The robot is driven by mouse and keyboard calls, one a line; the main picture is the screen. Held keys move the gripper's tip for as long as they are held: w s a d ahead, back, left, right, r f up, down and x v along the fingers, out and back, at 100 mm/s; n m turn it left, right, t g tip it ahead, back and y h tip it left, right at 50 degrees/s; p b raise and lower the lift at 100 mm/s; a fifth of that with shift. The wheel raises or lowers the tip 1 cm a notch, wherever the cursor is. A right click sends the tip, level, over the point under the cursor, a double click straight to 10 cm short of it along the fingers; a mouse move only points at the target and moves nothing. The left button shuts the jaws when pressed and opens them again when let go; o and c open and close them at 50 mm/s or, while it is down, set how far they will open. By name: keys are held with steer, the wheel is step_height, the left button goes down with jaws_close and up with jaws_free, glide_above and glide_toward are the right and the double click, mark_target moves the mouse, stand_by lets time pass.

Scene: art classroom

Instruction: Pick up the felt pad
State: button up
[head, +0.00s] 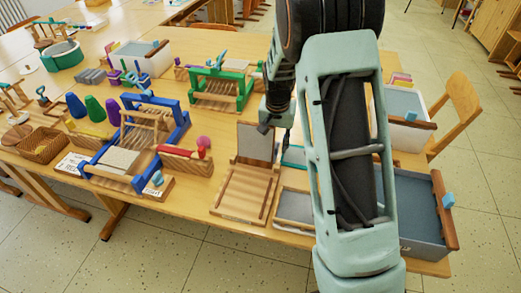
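No piece is clearly marked as the felt pad. A flat grey panel (257,143) stands upright at the back of a wooden slatted board (245,190), near the table's middle front. A grey flat surface (295,206) lies in a shallow wooden-edged tray to its right, partly behind my arm. A pale flat piece (118,160) lies on the front of the blue loom. My gripper (275,125) points down just above and behind the upright panel. My arm hides part of it, and its opening is unclear.
The wooden table (215,128) is crowded. A blue loom (150,130) and a green loom (218,88) stand left. Grey-lined bins (418,215) (405,105) stand right, partly behind my arm. A wooden chair (458,108) is at the right edge.

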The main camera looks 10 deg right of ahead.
steer(key=shift+f, duration=0.15)
jaws_close()
step_height(320, 180, up, 10)
steer(key=p, duration=0.1)
stand_by(0.6)
